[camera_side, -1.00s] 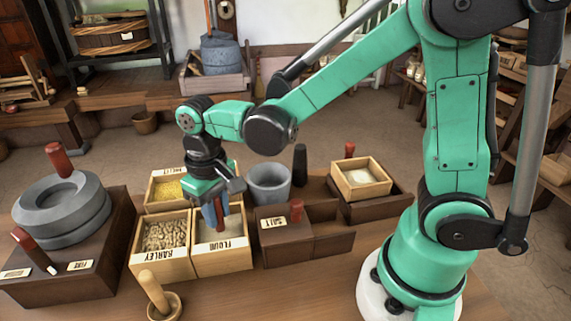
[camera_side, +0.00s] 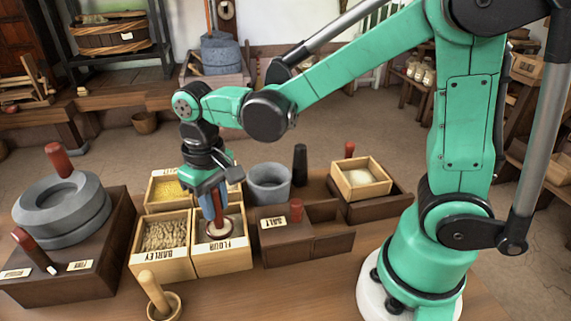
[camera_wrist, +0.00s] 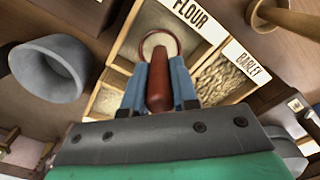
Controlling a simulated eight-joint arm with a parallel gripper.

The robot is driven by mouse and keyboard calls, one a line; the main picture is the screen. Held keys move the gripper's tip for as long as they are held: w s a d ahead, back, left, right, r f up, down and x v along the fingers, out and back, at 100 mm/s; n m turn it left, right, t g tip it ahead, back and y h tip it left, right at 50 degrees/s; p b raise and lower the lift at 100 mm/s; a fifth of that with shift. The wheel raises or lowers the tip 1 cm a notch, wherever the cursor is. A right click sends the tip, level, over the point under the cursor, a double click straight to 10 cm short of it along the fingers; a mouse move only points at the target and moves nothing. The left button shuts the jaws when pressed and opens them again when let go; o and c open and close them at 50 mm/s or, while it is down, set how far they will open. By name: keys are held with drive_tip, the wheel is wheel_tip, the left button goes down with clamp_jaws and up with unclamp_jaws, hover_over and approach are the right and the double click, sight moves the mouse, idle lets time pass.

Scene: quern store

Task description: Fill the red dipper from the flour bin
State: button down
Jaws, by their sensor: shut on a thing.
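My gripper (camera_side: 212,204) is shut on the red-brown handle of the dipper (camera_side: 219,231). In the wrist view the blue fingers (camera_wrist: 159,82) close on both sides of the dipper's handle (camera_wrist: 158,92). The dipper's round bowl shows a red rim with a pale, flour-coloured inside. The bowl is over or within the opening of the flour bin (camera_side: 222,262), a light wooden box labelled FLOUR. I cannot tell how deep the bowl sits or how full it is. The flour bin also shows in the wrist view (camera_wrist: 135,38).
The barley bin (camera_side: 163,263) adjoins on the left, with a bin of yellow grain (camera_side: 170,190) behind. A grey tub (camera_side: 268,183) and salt box (camera_side: 285,238) stand to the right. A stone quern (camera_side: 62,212) stands far left. A wooden mortar and pestle (camera_side: 158,300) stand in front.

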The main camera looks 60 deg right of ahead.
drive_tip(key=shift+r, duration=3.25)
